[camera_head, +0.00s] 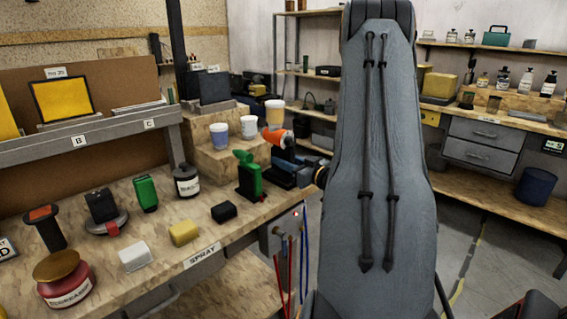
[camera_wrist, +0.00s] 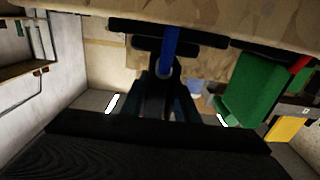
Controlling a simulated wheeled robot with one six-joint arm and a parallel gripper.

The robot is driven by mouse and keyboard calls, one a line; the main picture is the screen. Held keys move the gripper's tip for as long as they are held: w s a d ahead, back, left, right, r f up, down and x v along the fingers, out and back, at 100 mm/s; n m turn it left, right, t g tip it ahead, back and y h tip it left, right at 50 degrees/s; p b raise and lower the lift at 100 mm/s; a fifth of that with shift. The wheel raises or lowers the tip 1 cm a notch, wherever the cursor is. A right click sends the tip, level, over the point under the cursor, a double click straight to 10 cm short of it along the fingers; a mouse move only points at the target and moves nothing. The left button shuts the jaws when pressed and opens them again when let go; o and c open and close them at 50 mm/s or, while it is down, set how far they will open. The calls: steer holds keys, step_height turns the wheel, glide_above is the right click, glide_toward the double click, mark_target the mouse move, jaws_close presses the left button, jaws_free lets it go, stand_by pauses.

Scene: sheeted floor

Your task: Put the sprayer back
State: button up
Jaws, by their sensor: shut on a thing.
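The sprayer, with an orange head (camera_head: 275,136) and dark and blue parts below, is held over the right end of the workbench (camera_head: 165,232). My gripper (camera_head: 297,165) is shut on it, just right of a green tool with a black base (camera_head: 248,178). My arm partly hides the grip. In the wrist view, a blue and black part of the held thing (camera_wrist: 171,45) shows between the fingers (camera_wrist: 166,95); its orange head is not visible there. Whether the sprayer touches the bench is unclear. A SPRAY label (camera_head: 202,256) is on the bench's front edge.
A dark jar (camera_head: 187,181) stands behind. Cups (camera_head: 220,135) stand on a wooden step behind the sprayer.

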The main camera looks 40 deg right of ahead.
steer(key=shift+f, duration=0.3)
steer(key=shift+f, duration=0.15)
steer(key=o, duration=0.7)
steer(key=shift+c, duration=0.2)
steer(key=s+b, duration=0.1)
steer(key=s, duration=1.1)
steer(key=shift+d, duration=0.45)
